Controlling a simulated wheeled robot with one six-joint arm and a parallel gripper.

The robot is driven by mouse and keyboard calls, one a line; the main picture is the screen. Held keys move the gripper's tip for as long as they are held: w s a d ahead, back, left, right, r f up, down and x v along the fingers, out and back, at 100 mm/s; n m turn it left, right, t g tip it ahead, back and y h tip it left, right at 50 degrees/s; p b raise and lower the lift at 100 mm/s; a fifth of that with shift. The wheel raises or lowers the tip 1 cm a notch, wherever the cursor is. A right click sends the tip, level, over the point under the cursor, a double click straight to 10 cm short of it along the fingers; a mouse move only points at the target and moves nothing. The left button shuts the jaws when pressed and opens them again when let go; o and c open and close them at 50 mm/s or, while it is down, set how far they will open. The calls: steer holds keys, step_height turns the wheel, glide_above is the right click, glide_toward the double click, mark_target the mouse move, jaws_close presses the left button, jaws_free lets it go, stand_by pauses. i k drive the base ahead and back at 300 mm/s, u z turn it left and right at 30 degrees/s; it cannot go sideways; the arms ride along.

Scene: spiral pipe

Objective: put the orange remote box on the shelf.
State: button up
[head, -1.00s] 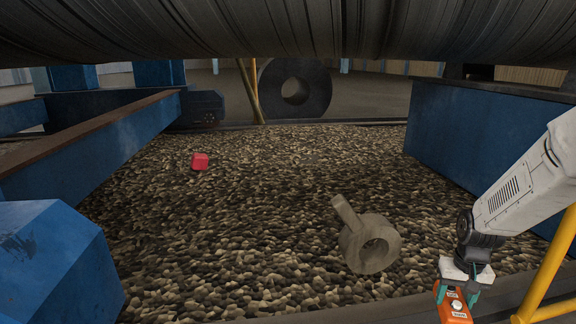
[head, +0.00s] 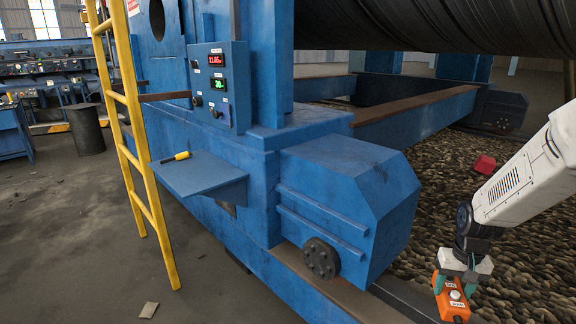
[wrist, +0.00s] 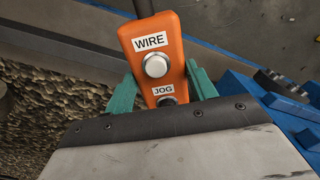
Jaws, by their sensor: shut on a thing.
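The orange remote box (head: 453,299) is held in my gripper (head: 455,283) at the lower right of the head view. In the wrist view the box (wrist: 163,44) shows a "WIRE" label, a white button and a "JOG" label. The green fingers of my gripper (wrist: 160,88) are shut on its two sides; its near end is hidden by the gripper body. The blue shelf (head: 200,174) juts from the blue machine, left of centre in the head view, well left of my gripper. A yellow-handled screwdriver (head: 178,157) lies near its back left edge.
A yellow ladder (head: 132,130) stands just left of the shelf. A large blue housing (head: 345,200) lies between the shelf and my gripper. A control panel (head: 217,85) is above the shelf. A red object (head: 485,164) lies on the gravel. The floor at the lower left is mostly open.

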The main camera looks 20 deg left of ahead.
mark_target(197, 172)
steer(key=u, duration=1.35)
